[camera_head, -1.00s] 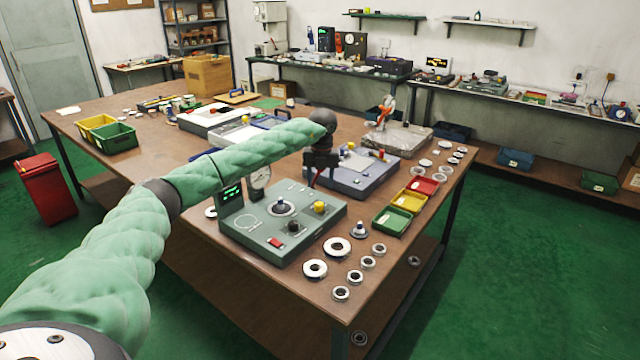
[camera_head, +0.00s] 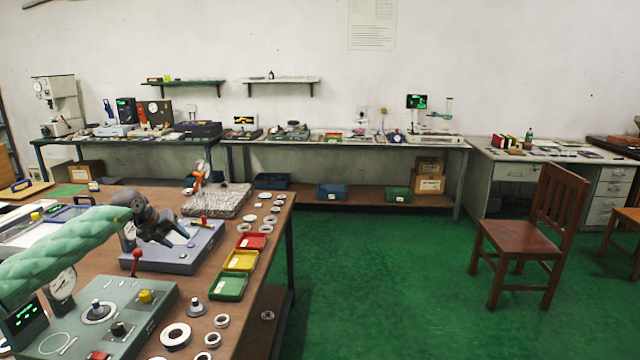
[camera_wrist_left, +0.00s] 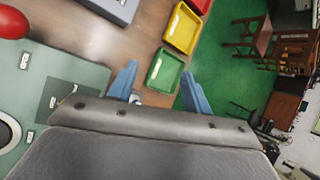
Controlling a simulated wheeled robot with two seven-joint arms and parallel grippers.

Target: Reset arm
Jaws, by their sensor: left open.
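My left gripper (camera_head: 182,241) hangs above the workbench, over the blue-grey instrument panel (camera_head: 205,250) in the head view. In the left wrist view my left gripper (camera_wrist_left: 158,88) shows two blue fingers spread apart with nothing held between them. Beyond the fingers lie the green tray (camera_wrist_left: 164,71) and the yellow tray (camera_wrist_left: 182,28). My right gripper does not show in either view.
The grey-green test panel (camera_head: 135,300) with a red-knobbed lever stands below my left arm. Bearing rings (camera_head: 176,335) lie along the bench's right side, near the red tray (camera_head: 252,241). Green floor (camera_head: 380,280) is open to the right, up to a wooden chair (camera_head: 530,235).

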